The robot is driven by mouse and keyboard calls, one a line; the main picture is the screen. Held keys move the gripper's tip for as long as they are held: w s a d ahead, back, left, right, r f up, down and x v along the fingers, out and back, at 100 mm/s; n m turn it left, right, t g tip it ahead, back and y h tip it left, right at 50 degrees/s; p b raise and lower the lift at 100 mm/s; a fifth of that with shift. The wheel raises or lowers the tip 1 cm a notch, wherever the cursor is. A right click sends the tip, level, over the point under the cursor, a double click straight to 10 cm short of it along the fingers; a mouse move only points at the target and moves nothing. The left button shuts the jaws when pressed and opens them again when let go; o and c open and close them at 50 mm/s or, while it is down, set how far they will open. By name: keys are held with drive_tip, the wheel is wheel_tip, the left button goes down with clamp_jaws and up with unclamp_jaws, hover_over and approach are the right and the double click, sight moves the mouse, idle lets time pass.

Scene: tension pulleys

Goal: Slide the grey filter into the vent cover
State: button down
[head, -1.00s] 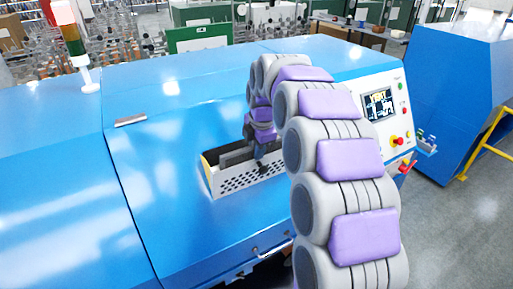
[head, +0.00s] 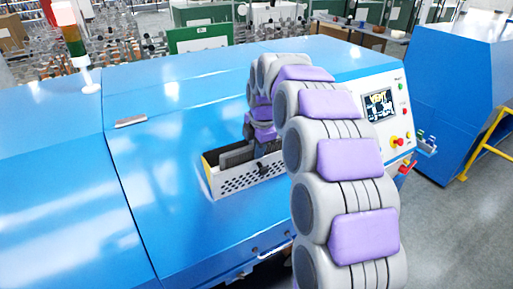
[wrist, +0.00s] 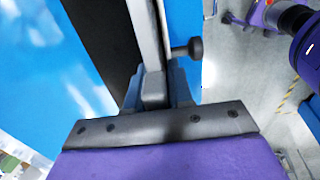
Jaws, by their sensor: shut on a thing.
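The vent cover (head: 247,180) is a pale box with a perforated front, an open top and a yellow left end, on the sloping blue machine. The dark grey filter (head: 236,154) shows at the cover's open top; its lower part is hidden behind the perforated front. My gripper (head: 262,154) is over the right part of the cover, shut on the filter. In the wrist view, the blue-grey fingers of my gripper (wrist: 155,90) close on a small grey block. How deep the filter sits cannot be told.
A dark knob (wrist: 190,48) stands close to the right finger. A control panel (head: 382,112) with buttons is right of my arm. A signal light (head: 75,42) stands at the far left.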

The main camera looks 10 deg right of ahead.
drive_tip(key=c, duration=0.9)
unclamp_jaws()
drive_tip(key=v, duration=1.7)
drive_tip(key=shift+s+a+r+p, duration=0.1)
drive_tip(key=shift+s+p, duration=0.05)
drive_tip(key=shift+p, duration=0.25)
drive_tip(key=s+f+m+g+b, duration=0.1)
drive_tip(key=s+f+m+b, duration=0.4)
drive_tip(key=s+f, duration=0.7)
drive_tip(key=s+f+m+g+b, duration=0.1)
drive_tip(key=s+f+m+b, duration=0.4)
drive_tip(key=s+f+m, duration=0.4)
drive_tip(key=s+f+m+g+b, duration=0.2)
drive_tip(key=s+f+m+b, duration=0.3)
drive_tip(key=s+f, duration=1.1)
drive_tip(key=shift+s+f+m+h, duration=0.2)
drive_tip(key=shift+s+m, duration=0.45)
drive_tip(key=shift+s, duration=0.3)
drive_tip(key=shift+s+f+m+h, duration=0.2)
drive_tip(key=shift+s+m, duration=0.45)
drive_tip(key=shift+s, duration=0.35)
